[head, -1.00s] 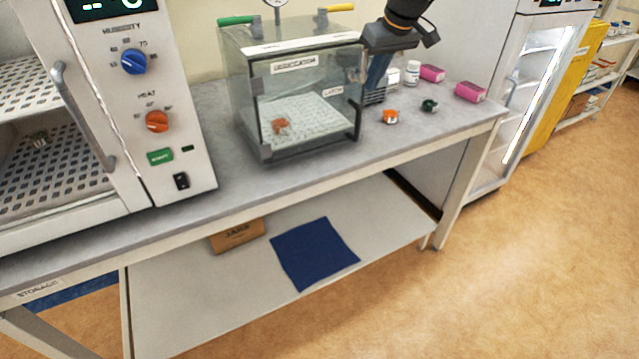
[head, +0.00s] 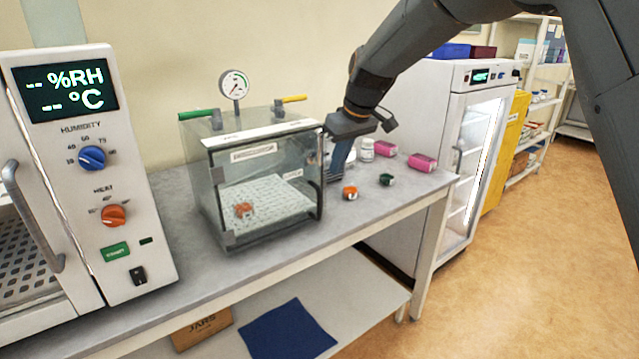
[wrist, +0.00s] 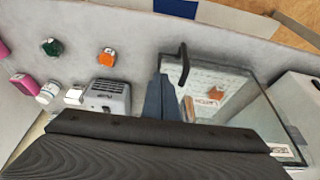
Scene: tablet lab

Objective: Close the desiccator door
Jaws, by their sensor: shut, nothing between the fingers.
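The desiccator (head: 263,180) is a clear box with dark edges on the bench, with a label strip along its top front and a gauge above. Its clear front door (head: 268,195) appears to lie flush, or nearly so, across the front; I cannot tell if it is latched. An orange-capped item (head: 243,210) lies on the white perforated shelf inside. My gripper (head: 338,172) is shut and empty, pointing down just right of the box's right front edge. In the wrist view, its blue fingers (wrist: 161,98) are beside the dark door handle (wrist: 184,65); contact is unclear.
An orange-capped vial (head: 350,193), a green-capped vial (head: 387,180), a white bottle (head: 367,149) and pink boxes (head: 422,162) stand to the right. A grey device (wrist: 107,95) sits near my fingers. The humidity oven (head: 95,190) stands left.

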